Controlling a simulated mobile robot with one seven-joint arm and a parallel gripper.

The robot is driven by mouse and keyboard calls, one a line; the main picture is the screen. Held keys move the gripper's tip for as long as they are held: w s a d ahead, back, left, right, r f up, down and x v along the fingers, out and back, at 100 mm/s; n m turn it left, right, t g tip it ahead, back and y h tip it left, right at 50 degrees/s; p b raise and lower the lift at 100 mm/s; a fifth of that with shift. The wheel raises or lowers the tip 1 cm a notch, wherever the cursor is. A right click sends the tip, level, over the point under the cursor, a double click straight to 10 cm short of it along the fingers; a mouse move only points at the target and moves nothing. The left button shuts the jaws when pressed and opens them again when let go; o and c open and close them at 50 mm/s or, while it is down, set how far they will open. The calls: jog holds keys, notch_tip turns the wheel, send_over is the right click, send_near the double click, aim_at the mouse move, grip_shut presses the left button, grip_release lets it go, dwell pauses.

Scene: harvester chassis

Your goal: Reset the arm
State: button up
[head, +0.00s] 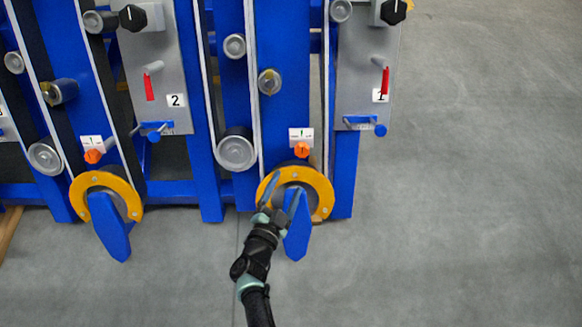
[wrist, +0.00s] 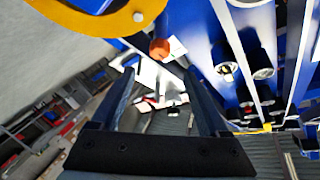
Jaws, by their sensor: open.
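My gripper (head: 283,196) is open in the head view, in front of the right-hand yellow ring (head: 325,191) and at the upper left of its blue handle (head: 298,232). My arm reaches up to it from the bottom of the picture. In the wrist view the two dark fingers of my gripper (wrist: 160,74) stand apart with nothing held between them. The yellow ring (wrist: 100,22) crosses the upper left there, close to the camera. An orange knob (wrist: 160,48) shows beyond the fingertips; it also shows above the ring in the head view (head: 301,150).
The blue chassis frame (head: 343,180) fills the upper left. A grey panel marked 1 (head: 362,75) and one marked 2 (head: 157,75) carry red levers. A second yellow ring (head: 85,182) with a blue handle (head: 112,232) stands left. The floor to the right is clear.

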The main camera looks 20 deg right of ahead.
jog(key=shift+s+a, duration=0.25)
jog(key=shift+s, duration=0.2)
jog(key=shift+w+r, duration=0.1)
jog(key=w+a+r+n+t+y, duration=0.1)
jog(key=w+a+r+t+y, duration=0.15)
jog(key=w+r, duration=0.55)
jog(key=w+a+r+n+t+y, duration=0.1)
jog(key=w+a+r+t, duration=0.25)
jog(key=r, duration=0.75)
jog(key=w+a+r+n+t+y, duration=0.1)
jog(key=a+r+n+t+y, duration=0.1)
jog(key=r, duration=0.8)
jog(key=w+a+r+n+t+y, duration=0.1)
jog(key=r+n, duration=0.1)
jog(key=r, duration=0.7)
jog(key=s+a+r+n+t+y, duration=0.15)
jog(key=s+r+n, duration=0.3)
jog(key=r, duration=0.75)
jog(key=s+a+r+n+t+y, duration=0.1)
jog(key=s+r+n+t+y, duration=0.3)
jog(key=r, duration=0.7)
jog(key=s+d+r+h+p, duration=0.1)
jog(key=s+d+r+h, duration=0.1)
jog(key=s+r, duration=1.25)
notch_tip(320, 180, up, 34)
jog(key=p, duration=3.6)
jog(key=shift+s+a+f, duration=0.15)
jog(key=shift+s+a, duration=0.25)
jog(key=shift+s, duration=0.05)
